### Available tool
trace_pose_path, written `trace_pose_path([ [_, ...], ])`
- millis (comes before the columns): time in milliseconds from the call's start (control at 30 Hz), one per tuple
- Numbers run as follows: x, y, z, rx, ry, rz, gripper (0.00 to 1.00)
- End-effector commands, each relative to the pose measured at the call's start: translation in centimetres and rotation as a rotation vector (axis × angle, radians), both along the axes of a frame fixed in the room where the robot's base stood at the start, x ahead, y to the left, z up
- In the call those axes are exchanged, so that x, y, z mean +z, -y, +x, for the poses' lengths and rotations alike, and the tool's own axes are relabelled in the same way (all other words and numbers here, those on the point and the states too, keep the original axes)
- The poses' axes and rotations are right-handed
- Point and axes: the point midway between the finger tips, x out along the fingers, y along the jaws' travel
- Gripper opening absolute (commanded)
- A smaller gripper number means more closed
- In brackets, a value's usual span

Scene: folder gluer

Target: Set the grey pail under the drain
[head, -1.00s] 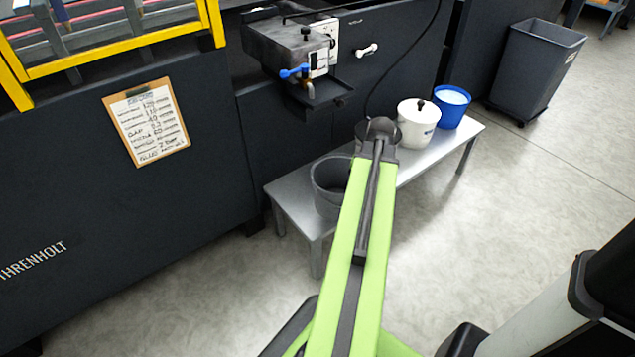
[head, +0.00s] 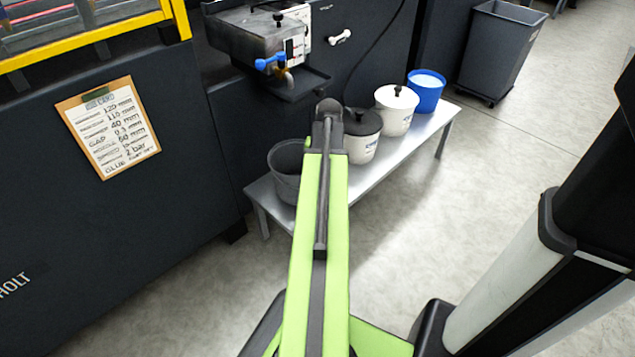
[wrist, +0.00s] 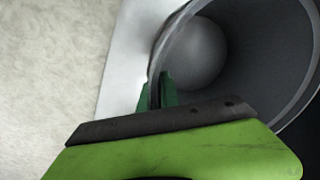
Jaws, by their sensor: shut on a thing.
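The grey pail (head: 286,168) is upright at the left end of a low metal bench, partly behind my arm in the head view. I cannot tell whether its base touches the bench. In the wrist view the pail (wrist: 235,65) is seen from above, and its inside looks empty. My gripper (wrist: 158,92) is shut on the pail's rim, its green fingers straddling the wall. The head view hides my fingers behind my arm. The drain (head: 287,77) is a small brass spout with a blue valve handle (head: 270,63), on the machine's front, behind and above the pail.
The bench (head: 432,122) also holds a white pot with a dark lid (head: 362,145), a white lidded pot (head: 396,112) and a blue bucket (head: 427,95). A clipboard (head: 108,128) hangs on the machine at left. A grey bin (head: 497,55) stands at far right. Open floor lies in front.

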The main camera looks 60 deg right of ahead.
Motion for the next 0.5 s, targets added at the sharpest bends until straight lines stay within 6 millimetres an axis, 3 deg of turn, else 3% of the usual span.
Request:
trace_pose_path([
  [33, -1.95, 0.15, -0.2, -0.004, 0.0, 0.0, 0.0],
  [100, -2.84, 0.43, -0.45, -0.009, 0.0, 0.0, 0.0],
  [467, -2.83, 0.84, -0.8, -0.017, 0.0, 0.0, 0.0],
  [500, -2.84, 0.87, -0.83, -0.018, 0.0, 0.0, 0.07],
])
